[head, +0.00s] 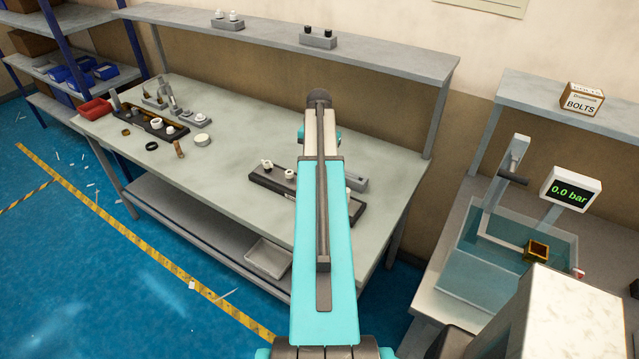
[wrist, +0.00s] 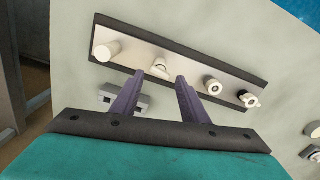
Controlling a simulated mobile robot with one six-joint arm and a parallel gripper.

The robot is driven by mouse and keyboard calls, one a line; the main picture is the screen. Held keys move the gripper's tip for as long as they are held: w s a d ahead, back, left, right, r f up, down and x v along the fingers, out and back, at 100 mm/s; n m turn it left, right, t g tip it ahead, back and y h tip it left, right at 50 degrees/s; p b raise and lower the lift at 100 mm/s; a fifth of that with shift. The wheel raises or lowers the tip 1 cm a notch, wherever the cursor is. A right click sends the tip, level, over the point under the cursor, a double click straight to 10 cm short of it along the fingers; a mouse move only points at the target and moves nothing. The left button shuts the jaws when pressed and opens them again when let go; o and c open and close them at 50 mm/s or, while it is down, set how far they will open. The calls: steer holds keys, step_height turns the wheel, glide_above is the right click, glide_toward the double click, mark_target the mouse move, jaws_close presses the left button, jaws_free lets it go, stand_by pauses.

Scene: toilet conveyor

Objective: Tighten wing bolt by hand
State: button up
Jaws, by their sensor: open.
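In the wrist view a long dark fixture with a pale top plate (wrist: 130,48) lies on the table and carries several white fittings. My gripper (wrist: 160,76) is open and empty, its two purple fingers pointing at the fixture. A white fitting with a narrow raised top (wrist: 160,68), perhaps the wing bolt, shows just beyond and between the fingertips; contact cannot be told. To its right are a white round fitting with a dark hole (wrist: 213,87) and a white-and-black fitting (wrist: 248,99). In the head view my arm hides the gripper and part of the fixture (head: 262,180).
A white cylinder (wrist: 107,51) stands at the fixture's left end. A grey block (wrist: 106,94) lies partly behind the left finger. Another fixture (head: 150,121) and loose parts occupy the table's left. A water tank (head: 500,265) stands at right. The middle front of the table is clear.

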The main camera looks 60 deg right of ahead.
steer(key=shift+n, duration=0.6)
steer(key=shift+n, duration=1.9)
steer(key=shift+n, duration=2.2)
steer(key=shift+n, duration=0.3)
steer(key=shift+n, duration=2)
steer(key=shift+f, duration=0.15)
